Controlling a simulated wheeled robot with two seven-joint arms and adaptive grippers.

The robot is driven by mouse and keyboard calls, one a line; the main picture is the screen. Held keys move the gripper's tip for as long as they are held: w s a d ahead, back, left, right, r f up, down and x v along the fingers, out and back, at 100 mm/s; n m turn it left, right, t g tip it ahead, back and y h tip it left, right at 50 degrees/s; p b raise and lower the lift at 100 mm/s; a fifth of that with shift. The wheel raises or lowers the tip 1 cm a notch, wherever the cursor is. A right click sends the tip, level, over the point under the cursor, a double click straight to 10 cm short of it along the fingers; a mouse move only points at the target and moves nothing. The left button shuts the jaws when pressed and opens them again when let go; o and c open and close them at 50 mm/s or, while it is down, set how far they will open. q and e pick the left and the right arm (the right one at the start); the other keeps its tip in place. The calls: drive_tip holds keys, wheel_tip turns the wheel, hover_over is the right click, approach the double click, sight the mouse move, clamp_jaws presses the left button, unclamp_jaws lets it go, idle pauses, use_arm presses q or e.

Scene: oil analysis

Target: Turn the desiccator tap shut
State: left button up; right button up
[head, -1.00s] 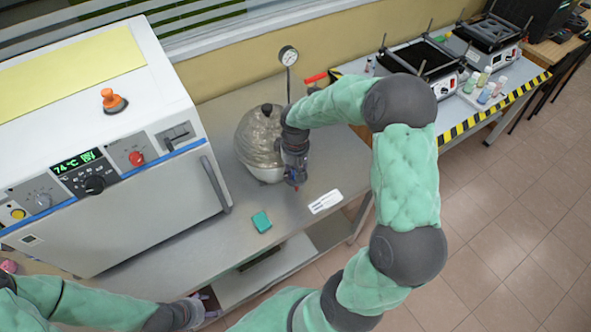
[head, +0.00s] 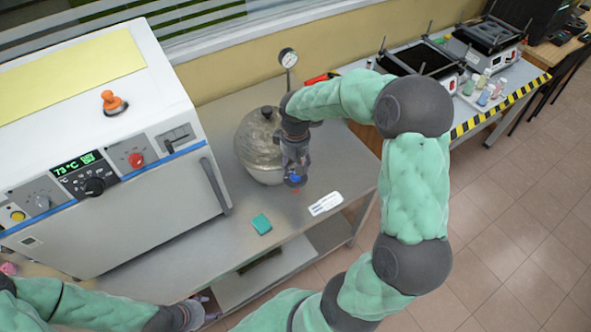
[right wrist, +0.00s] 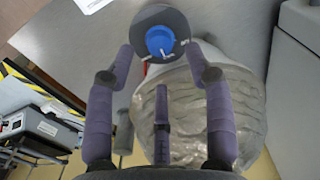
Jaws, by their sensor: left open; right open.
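The desiccator (head: 256,150) is a rounded, wrapped grey vessel with a dark top knob, standing on the steel bench right of the oven. Its tap (right wrist: 160,42) shows in the right wrist view as a blue knob on a dark round disc with white marks. A bit of blue also shows in the head view (head: 296,178). My right gripper (right wrist: 160,60) is open, its fingertips on either side of the tap's disc; contact cannot be told. In the head view my right gripper (head: 295,176) hides part of the desiccator. My left gripper (head: 204,306) is low at the bench's front, partly visible.
A white oven (head: 130,205) stands left of the desiccator. A pressure gauge (head: 288,58) and red handle (head: 315,79) are behind it. Hotplates (head: 420,62) stand on the far right table.

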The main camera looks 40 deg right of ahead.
wheel_tip(320, 180, up, 8)
drive_tip(key=shift+f, duration=0.25)
idle(0.5)
